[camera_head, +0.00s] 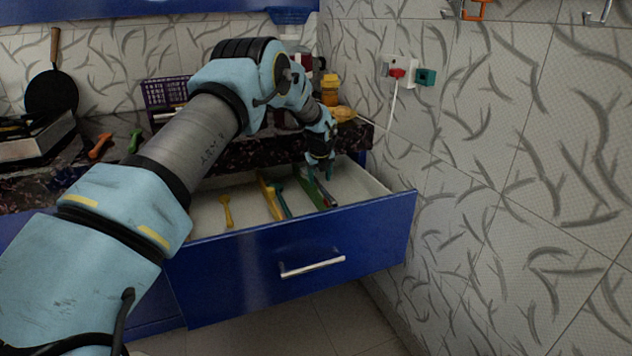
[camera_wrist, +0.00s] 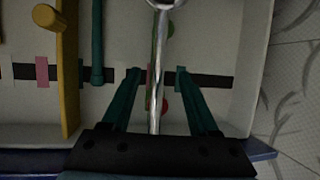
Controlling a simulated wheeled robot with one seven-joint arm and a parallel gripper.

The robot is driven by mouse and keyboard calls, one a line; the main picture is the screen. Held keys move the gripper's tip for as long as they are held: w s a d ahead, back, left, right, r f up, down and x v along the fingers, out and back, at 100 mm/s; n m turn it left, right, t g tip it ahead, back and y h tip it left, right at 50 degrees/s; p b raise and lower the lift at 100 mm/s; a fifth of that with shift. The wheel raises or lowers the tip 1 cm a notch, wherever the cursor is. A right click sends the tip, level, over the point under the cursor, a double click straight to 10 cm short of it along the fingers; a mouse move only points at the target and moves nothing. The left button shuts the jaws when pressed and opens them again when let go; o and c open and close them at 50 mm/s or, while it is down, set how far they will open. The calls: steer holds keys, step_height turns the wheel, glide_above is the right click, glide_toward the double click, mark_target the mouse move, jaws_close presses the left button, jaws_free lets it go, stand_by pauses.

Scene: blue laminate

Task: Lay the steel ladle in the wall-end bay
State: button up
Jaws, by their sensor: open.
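The steel ladle's bright handle (camera_wrist: 160,65) runs lengthwise between the two green fingers of my gripper (camera_wrist: 158,75) in the wrist view. There is a gap on both sides of it, and the fingers are open. The ladle's far end is cut off at the top of that view. In the head view my gripper (camera_head: 320,174) reaches down into the open blue drawer (camera_head: 300,258), near its wall end. A short piece of grey metal, seemingly the ladle (camera_head: 331,203), shows just below the fingers there. The wall-end bay (camera_wrist: 232,105) has a pale floor beside the drawer's side wall.
A yellow divider (camera_wrist: 70,70) and a teal utensil (camera_wrist: 97,40) lie left of the ladle. A yellow utensil (camera_head: 226,210) lies further left in the drawer. The tiled wall (camera_head: 490,180) stands close on the right. The dark counter (camera_head: 255,150) is behind the drawer.

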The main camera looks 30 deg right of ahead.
mark_target(318, 185)
steer(key=shift+x, duration=1.4)
steer(key=shift+a, duration=0.1)
jaws_close()
